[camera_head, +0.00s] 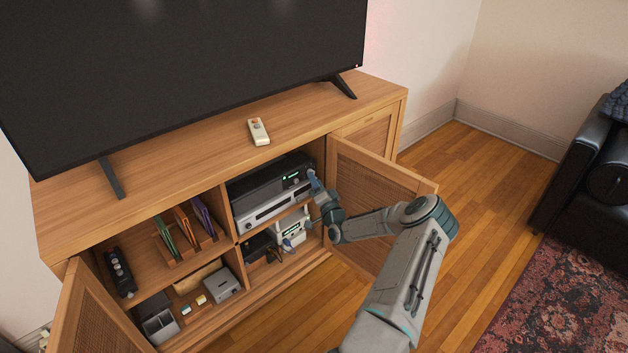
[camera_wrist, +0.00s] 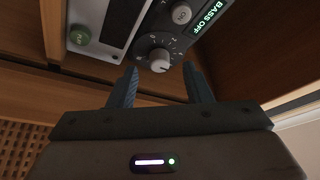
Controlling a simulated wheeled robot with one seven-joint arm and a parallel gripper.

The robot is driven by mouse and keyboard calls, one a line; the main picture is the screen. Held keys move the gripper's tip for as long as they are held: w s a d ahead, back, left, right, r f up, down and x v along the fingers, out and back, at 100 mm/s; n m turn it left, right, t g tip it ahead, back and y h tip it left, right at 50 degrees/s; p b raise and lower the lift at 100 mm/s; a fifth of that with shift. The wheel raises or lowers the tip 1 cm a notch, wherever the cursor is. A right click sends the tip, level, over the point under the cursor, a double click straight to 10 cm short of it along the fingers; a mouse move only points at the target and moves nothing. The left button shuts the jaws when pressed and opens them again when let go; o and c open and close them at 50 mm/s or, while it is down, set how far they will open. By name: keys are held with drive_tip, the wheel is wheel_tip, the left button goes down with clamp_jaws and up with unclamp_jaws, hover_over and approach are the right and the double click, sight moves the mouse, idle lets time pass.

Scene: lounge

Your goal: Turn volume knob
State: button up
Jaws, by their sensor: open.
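The volume knob (camera_wrist: 159,60) is a round grey dial with a white pointer and marks around it, on a black front panel in the wrist view. My gripper (camera_wrist: 160,82) is open, its two dark fingers apart, just below the knob and on either side of it. I cannot tell whether a finger touches the knob. In the head view my gripper (camera_head: 311,179) is at the right end of the black receiver (camera_head: 272,182) inside the cabinet. The knob is hidden there behind my gripper.
An ON button (camera_wrist: 182,14) and a lit BASS OFF display (camera_wrist: 208,18) sit by the knob. A silver unit (camera_head: 268,211) lies under the receiver. The open right door (camera_head: 375,195) stands close to my arm. A TV (camera_head: 190,65) and remote (camera_head: 259,132) are on top.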

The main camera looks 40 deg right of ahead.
drive_tip(key=shift+x, duration=1.15)
clamp_jaws()
drive_tip(key=m+g+b, duration=0.1)
drive_tip(key=m, duration=0.2)
drive_tip(key=m+g+b, duration=0.1)
drive_tip(key=m, duration=0.2)
drive_tip(key=shift+r+g+h, duration=0.15)
drive_tip(key=shift+g+h, duration=0.15)
unclamp_jaws()
drive_tip(key=shift+s, duration=0.15)
